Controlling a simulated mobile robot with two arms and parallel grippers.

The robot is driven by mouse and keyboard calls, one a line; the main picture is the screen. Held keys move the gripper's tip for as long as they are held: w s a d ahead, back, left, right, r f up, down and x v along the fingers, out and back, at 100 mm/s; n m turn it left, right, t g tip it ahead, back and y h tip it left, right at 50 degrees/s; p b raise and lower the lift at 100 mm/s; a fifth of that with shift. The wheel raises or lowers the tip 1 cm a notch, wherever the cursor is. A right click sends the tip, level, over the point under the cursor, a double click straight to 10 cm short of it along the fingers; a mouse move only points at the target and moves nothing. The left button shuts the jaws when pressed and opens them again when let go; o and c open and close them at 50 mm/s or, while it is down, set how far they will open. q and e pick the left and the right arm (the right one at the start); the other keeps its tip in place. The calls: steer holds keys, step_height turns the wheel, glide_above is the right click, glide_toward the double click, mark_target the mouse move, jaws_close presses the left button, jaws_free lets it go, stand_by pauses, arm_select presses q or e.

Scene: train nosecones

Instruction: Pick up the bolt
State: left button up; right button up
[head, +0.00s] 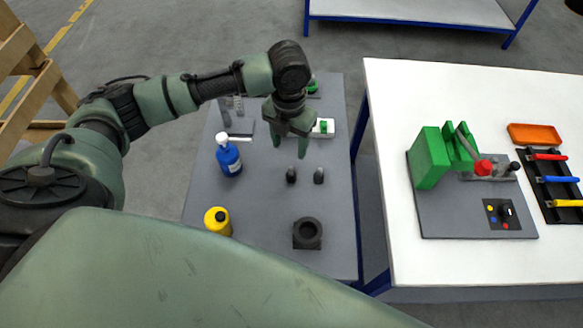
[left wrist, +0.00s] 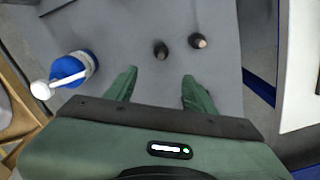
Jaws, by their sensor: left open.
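Two small dark upright pieces that look like bolts stand on the grey table (head: 270,245), one on the left (head: 291,175) and one on the right (head: 319,176). I cannot tell which one the task means. In the left wrist view, the left piece (left wrist: 161,50) and the right piece (left wrist: 198,41), with a lighter tip, stand beyond the fingertips. My left gripper (head: 290,147) is open, pointing down above the table with nothing between its fingers; it also shows in the left wrist view (left wrist: 159,75). My right gripper is not in view.
A blue bottle (head: 228,157), a yellow bottle (head: 217,222) and a black ring-shaped block (head: 307,234) stand on the grey table. A white table (head: 455,265) to the right carries a green machine (head: 428,158), an orange tray (head: 535,134) and screwdrivers. A gap separates the tables.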

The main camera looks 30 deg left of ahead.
arm_select(q)
steer(key=b, duration=0.4)
glide_above(291, 168)
steer(key=f, duration=0.4)
steer(key=shift+s+f, duration=0.25)
steer(key=shift+f, duration=0.15)
steer(key=shift+w+a+f+b, duration=0.1)
steer(key=shift+f+b, duration=0.65)
steer(key=shift+b, duration=0.05)
steer(key=shift+f, duration=0.55)
step_height(291, 168, down, 5)
steer(key=shift+w+f+p, duration=0.15)
steer(key=shift+f+p, duration=0.05)
steer(key=shift+p, duration=0.65)
steer(key=shift+f, duration=0.6)
jaws_close()
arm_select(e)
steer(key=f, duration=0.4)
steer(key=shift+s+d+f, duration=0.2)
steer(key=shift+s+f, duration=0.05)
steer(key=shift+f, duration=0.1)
